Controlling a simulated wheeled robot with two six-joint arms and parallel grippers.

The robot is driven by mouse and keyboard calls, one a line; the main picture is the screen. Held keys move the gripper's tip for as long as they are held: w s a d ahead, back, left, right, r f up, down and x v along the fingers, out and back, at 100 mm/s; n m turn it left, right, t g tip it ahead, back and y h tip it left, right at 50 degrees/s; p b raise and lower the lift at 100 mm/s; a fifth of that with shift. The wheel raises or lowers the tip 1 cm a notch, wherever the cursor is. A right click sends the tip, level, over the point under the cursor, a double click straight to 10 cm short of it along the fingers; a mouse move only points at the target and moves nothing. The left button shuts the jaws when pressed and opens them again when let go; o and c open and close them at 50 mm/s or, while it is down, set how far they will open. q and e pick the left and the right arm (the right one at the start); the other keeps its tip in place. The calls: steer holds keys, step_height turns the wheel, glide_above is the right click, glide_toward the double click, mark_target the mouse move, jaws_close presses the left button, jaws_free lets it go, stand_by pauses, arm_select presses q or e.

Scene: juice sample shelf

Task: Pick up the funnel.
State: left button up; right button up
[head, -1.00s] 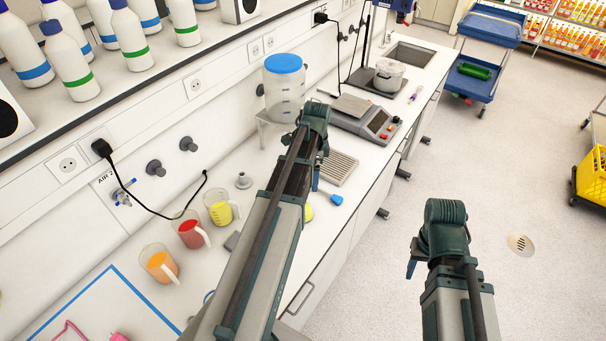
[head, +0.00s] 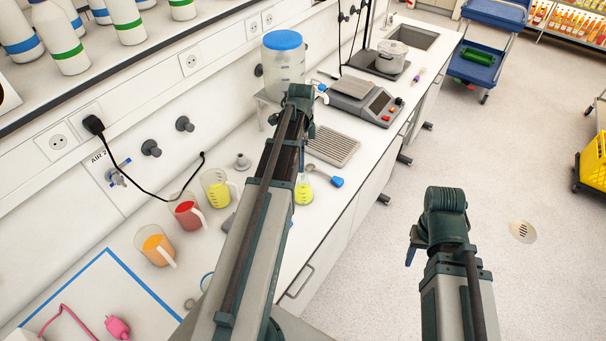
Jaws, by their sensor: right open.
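A small grey cone-shaped piece (head: 243,161), probably the funnel, stands on the white bench near the wall, left of my left arm. It is too small to be sure of its shape. My left arm reaches over the bench, to the right of this piece; its gripper is hidden behind the arm. My right gripper (head: 411,252) is over the floor to the right of the bench, far from the piece. It is open, seen edge-on, and nothing shows in it.
Beakers with yellow (head: 217,190), red (head: 185,212) and orange (head: 155,245) liquid stand on the bench. The floor at right has free room.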

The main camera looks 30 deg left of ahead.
arm_select(q)
steer(key=shift+f+b, duration=0.7)
steer(key=shift+f, duration=0.55)
arm_select(e)
steer(key=shift+f, duration=1.25)
arm_select(q)
steer(key=f+b, duration=0.5)
steer(key=shift+d+f, duration=0.2)
steer(key=shift+d, duration=0.1)
steer(key=shift+r, duration=0.1)
arm_select(e)
step_height(320, 180, down, 5)
steer(key=shift+f, duration=0.1)
arm_select(q)
steer(key=c, duration=1.2)
steer(key=shift+c, duration=0.2)
steer(key=shift+r, duration=0.15)
arm_select(e)
steer(key=shift+r, duration=0.2)
